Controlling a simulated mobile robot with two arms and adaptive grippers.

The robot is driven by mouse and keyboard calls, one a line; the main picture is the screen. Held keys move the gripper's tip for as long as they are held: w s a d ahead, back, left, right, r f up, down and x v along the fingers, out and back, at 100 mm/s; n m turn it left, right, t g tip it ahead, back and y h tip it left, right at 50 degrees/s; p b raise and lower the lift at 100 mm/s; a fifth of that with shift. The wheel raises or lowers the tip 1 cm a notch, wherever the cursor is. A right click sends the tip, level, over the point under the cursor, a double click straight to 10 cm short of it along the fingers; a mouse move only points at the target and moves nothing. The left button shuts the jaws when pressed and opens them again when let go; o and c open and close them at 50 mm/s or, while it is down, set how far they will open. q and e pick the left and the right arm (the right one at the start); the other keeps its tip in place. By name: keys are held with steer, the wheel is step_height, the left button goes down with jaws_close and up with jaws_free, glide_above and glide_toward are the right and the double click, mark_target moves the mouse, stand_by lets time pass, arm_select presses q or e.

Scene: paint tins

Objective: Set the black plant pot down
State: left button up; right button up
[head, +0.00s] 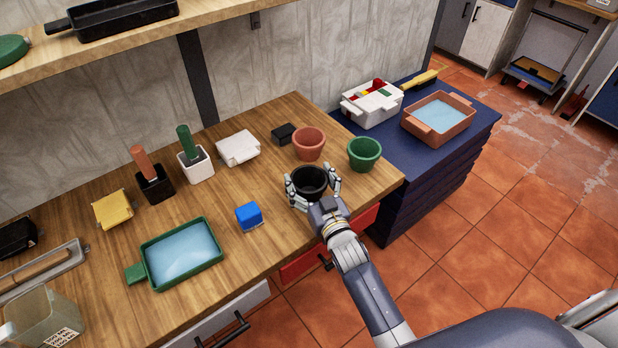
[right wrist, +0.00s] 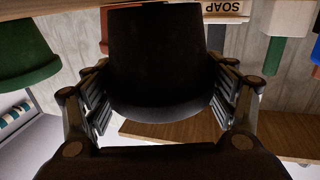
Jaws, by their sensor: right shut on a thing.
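The black plant pot (head: 311,179) is upright at the front right of the wooden worktop, in the head view. My right gripper (head: 313,189) is shut around it, with fingers on both sides. In the right wrist view the black pot (right wrist: 155,60) fills the middle between the fingers of my right gripper (right wrist: 160,95), and that picture is upside down. I cannot tell whether the pot's base touches the worktop. My left gripper is not in view.
A terracotta pot (head: 309,145) and a green pot (head: 364,154) stand close behind and right of the black pot. A blue block (head: 249,216) lies to its left. The wooden worktop (head: 278,234) is clear between them. A blue cabinet (head: 395,150) adjoins on the right.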

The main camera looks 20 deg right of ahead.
steer(key=shift+f, duration=0.25)
steer(key=o, duration=1)
steer(key=shift+r, duration=0.1)
